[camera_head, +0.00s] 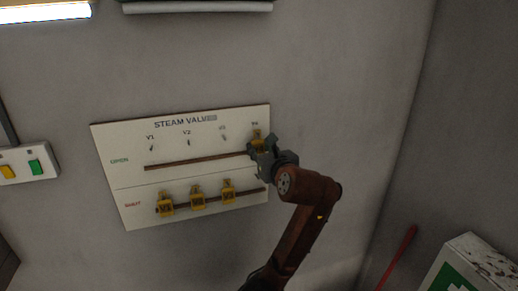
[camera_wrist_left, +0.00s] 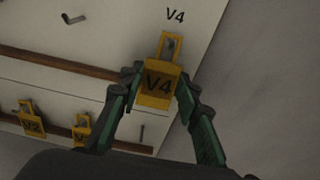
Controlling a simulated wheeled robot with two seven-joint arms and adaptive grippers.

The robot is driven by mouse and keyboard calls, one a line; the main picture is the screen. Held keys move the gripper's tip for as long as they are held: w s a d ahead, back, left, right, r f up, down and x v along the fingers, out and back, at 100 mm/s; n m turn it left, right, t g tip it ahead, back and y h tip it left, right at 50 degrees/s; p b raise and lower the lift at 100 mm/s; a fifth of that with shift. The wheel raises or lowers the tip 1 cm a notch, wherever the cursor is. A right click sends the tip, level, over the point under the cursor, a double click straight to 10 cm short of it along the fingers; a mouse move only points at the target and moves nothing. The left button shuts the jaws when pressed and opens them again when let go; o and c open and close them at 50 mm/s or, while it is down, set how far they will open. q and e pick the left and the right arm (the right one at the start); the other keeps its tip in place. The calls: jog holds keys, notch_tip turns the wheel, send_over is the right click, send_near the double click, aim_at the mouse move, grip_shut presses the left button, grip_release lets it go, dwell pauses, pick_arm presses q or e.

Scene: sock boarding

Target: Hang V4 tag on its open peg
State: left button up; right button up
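The yellow V4 tag (camera_wrist_left: 158,84) is at the V4 peg (camera_wrist_left: 170,47) in the open row, at the upper right of the board. The peg shows within the opening of the tag's upper part. In the head view the tag (camera_head: 257,136) is partly hidden behind my left gripper (camera_head: 262,154). In the left wrist view my left gripper (camera_wrist_left: 160,78) has one fingertip at each side edge of the tag and appears closed on it. My right gripper is in neither view.
The white steam valve board (camera_head: 108,145) is on the grey wall. Three yellow tags hang in its shut row, including the V2 tag (camera_wrist_left: 32,124). A bare shut-row peg (camera_wrist_left: 141,134) is below V4. A switch box (camera_head: 40,150) is at left; a green-and-white box (camera_head: 462,268) at lower right.

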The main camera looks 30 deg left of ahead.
pick_arm(q)
jog(key=o, duration=0.5)
